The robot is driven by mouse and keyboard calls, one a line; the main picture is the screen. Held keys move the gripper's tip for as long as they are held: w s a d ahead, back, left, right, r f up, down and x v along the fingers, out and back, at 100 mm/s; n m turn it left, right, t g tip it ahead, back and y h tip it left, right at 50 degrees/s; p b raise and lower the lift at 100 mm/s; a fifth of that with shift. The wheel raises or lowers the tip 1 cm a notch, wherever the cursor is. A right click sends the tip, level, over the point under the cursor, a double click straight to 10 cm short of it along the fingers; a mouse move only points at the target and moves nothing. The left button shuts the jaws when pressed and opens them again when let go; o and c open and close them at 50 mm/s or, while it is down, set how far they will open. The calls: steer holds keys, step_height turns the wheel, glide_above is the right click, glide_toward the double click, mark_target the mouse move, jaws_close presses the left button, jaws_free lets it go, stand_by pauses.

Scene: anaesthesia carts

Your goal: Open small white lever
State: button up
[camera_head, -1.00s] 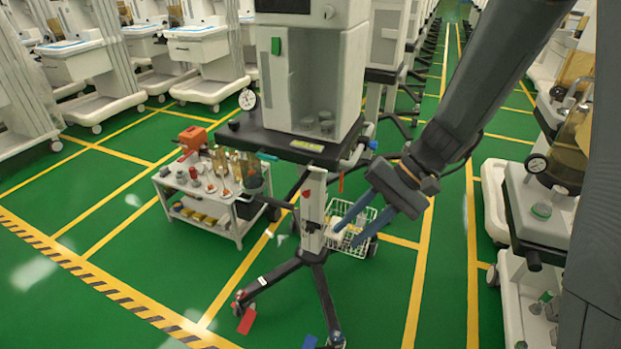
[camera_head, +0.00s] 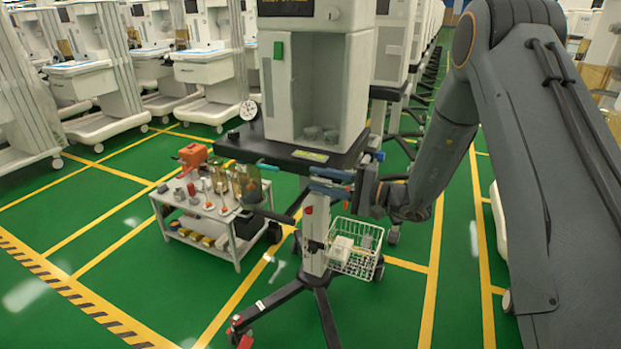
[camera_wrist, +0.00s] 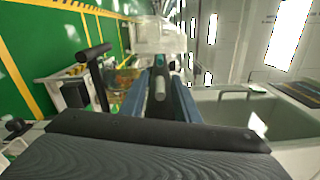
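In the head view my gripper (camera_head: 311,180) is at the front right edge of the cart's black shelf (camera_head: 290,150), with its two blue fingers pointing left. The fingers are apart, one above the other. In the wrist view the gripper (camera_wrist: 162,70) also shows a gap. A dark bar with a small teal tip (camera_wrist: 159,60) and a small pale spot shows in line with this gap; contact cannot be told. In the head view a teal-tipped handle (camera_head: 267,167) sticks out left of the fingertips. I cannot clearly make out a small white lever.
A black T-shaped handle (camera_wrist: 95,53) stands left of the fingers in the wrist view. Below the gripper are a white column with a red part (camera_head: 308,210) and a wire basket (camera_head: 355,248). A small trolley with bottles (camera_head: 215,205) stands at left.

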mark_target(315, 179)
steer(key=shift+x, duration=1.55)
steer(key=shift+c, duration=0.2)
jaws_close()
steer(key=shift+s, duration=0.1)
